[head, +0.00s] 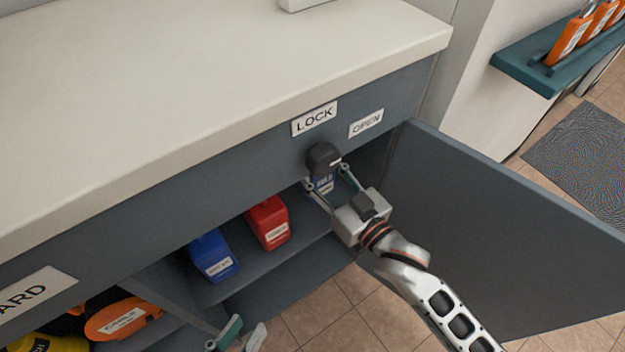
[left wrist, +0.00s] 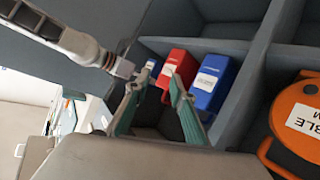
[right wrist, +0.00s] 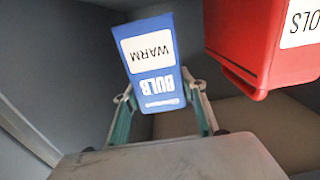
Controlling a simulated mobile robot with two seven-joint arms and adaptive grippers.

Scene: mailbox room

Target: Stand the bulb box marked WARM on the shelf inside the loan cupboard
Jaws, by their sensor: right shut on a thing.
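The blue bulb box marked WARM (right wrist: 152,55) is between the fingers of my right gripper (head: 326,179), which is shut on it. In the head view the box (head: 322,187) is inside the open loan cupboard, to the right of the red box, partly hidden by the fingers and a black knob. I cannot tell whether its base touches the shelf (head: 304,243). In the right wrist view, its lettering shows upside down. My left gripper (head: 238,335) is low in front of the cupboard, open and empty; its spread fingers also show in the left wrist view (left wrist: 157,86).
A red box (head: 268,222) and another blue box (head: 212,255) stand on the shelf. The cupboard door (head: 500,235) stands open on the right. The black knob (head: 322,157) juts out below the LOCK label. An orange cable reel (head: 122,318) is in the left compartment.

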